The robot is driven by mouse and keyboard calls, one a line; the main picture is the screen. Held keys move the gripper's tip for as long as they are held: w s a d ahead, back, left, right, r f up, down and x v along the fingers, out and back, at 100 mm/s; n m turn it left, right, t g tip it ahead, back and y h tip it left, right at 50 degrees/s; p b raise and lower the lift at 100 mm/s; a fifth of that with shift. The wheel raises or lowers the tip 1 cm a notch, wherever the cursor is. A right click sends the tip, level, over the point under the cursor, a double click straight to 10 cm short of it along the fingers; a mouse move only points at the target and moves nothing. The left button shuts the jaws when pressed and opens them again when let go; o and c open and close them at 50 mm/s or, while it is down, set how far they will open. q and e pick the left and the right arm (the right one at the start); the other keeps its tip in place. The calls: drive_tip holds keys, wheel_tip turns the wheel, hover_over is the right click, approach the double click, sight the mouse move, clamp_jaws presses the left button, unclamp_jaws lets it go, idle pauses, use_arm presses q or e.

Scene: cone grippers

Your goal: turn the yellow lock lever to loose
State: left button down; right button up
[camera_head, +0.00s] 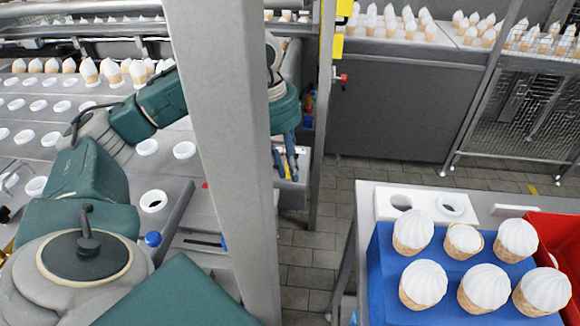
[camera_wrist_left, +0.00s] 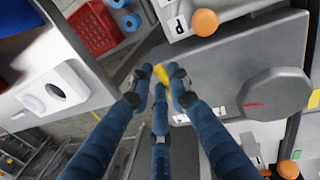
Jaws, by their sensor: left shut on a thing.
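The yellow lock lever (camera_wrist_left: 162,74) shows in the wrist view as a short yellow piece between the fingertips. My left gripper (camera_wrist_left: 161,84) has blue fingers closed around it, and they cover much of the lever. In the head view my left gripper (camera_head: 286,165) points down just right of a grey post, beside the machine. My right gripper is in neither view.
The grey post (camera_head: 225,130) stands in front of my left arm. The wrist view shows a grey housing (camera_wrist_left: 225,75), orange knobs (camera_wrist_left: 205,22) and a red crate (camera_wrist_left: 92,28). A blue tray (camera_head: 385,285) of cones stands right; tiled floor (camera_head: 310,245) is clear.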

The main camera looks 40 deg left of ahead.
use_arm(q)
drive_tip(key=shift+w+a+r, duration=0.1)
drive_tip(key=shift+r, duration=0.05)
drive_tip(key=c, duration=1.6)
unclamp_jaws()
drive_tip(key=shift+c, duration=0.2)
wheel_tip(320, 180, up, 12)
drive_tip(key=s+a, duration=0.1)
drive_tip(key=a, duration=0.1)
drive_tip(key=shift+s, duration=0.3)
drive_tip(key=shift+f, duration=0.25)
